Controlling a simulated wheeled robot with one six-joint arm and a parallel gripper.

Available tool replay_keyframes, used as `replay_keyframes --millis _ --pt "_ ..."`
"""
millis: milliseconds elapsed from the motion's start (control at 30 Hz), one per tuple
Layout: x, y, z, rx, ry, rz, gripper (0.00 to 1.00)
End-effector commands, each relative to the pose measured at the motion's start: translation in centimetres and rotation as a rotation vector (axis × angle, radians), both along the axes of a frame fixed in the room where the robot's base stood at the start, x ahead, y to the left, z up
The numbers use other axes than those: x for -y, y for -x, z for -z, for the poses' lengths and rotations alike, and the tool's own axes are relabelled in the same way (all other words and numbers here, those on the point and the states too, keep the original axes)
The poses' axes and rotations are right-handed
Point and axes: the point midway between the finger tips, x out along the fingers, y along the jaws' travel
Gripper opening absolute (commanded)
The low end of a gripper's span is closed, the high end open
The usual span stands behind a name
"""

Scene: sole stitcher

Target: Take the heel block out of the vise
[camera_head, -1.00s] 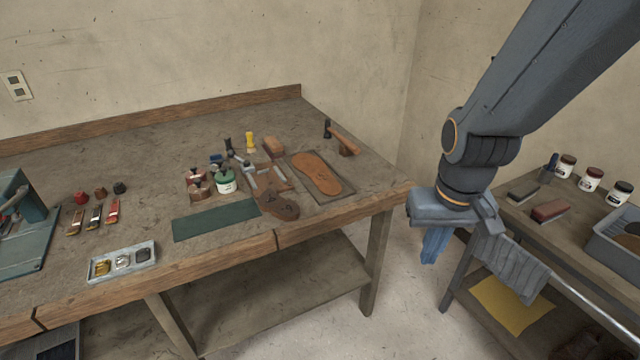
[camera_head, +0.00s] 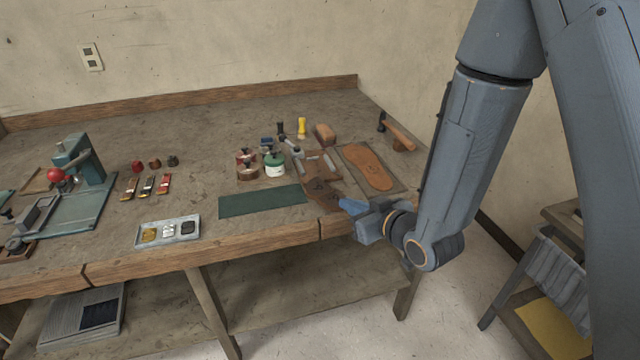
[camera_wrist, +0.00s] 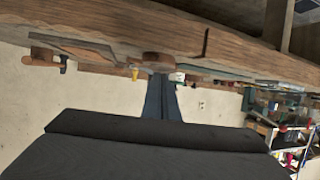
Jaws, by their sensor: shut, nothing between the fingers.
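My gripper (camera_head: 346,204) is shut and empty at the front edge of the workbench, near its right end. In the wrist view its blue fingers (camera_wrist: 160,98) lie side by side. I cannot clearly make out the vise or the heel block. A grey metal fixture (camera_head: 38,216) at the far left, beside a teal press (camera_head: 84,160), may be the vise; I cannot tell whether it holds a block. A plain brown block (camera_head: 325,134) lies at the back right, well beyond my gripper.
The workbench (camera_head: 255,260) holds a green mat (camera_head: 262,201), a metal tray (camera_head: 167,231), a green-lidded jar (camera_head: 274,164), a tan sole (camera_head: 367,166) and a hammer (camera_head: 397,132). Free bench top lies behind the tray. A side table stands at the right.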

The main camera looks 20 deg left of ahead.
Motion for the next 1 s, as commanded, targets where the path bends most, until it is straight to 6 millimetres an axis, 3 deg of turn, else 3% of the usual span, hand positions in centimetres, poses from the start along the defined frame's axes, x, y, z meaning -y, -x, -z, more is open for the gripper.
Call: replay_keyframes --millis 267,800,1000 --pt "-2.3 -0.9 -0.2 0.021 -0.029 -0.025 0.0" --pt "-9.6 -7.9 -0.2 0.02 -0.028 -0.023 0.0" --pt "-9.6 -8.0 1.0 0.02 -0.028 -0.021 0.0"
